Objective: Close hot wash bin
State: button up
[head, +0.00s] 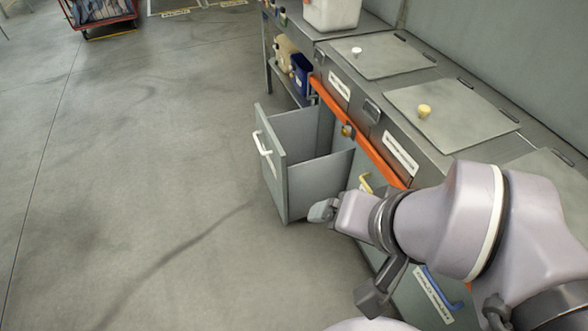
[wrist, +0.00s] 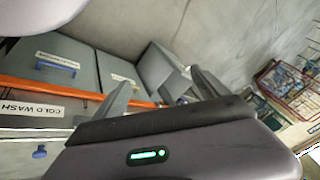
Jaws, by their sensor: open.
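A grey drawer-like bin (head: 271,165) with a white handle (head: 263,144) stands pulled out from the counter front in the head view. Its inside looks empty where I can see it. No label reading hot wash can be made out, so I cannot confirm its name. My gripper (head: 322,210) is low by the near front corner of this bin; whether they touch is unclear. In the wrist view my gripper's two fingers (wrist: 162,88) are spread apart with nothing seen held between them.
The counter (head: 440,145) runs along the right, with lids bearing a white knob (head: 357,51) and a yellow knob (head: 424,111). A blue-handled front (head: 441,287) is nearer. A cold wash label (wrist: 32,107) shows in the wrist view. Open floor (head: 130,170) lies left.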

aim_at(296, 180)
jog(key=i+j, duration=0.25)
jog(key=j, duration=0.15)
jog(key=i+j, duration=0.25)
jog(key=j, duration=0.15)
jog(key=i+j, duration=0.25)
jog(key=j, duration=0.15)
jog(key=i+j, duration=0.25)
jog(key=j, duration=0.15)
jog(key=i+j, duration=0.25)
jog(key=j, duration=0.15)
jog(key=z, duration=0.05)
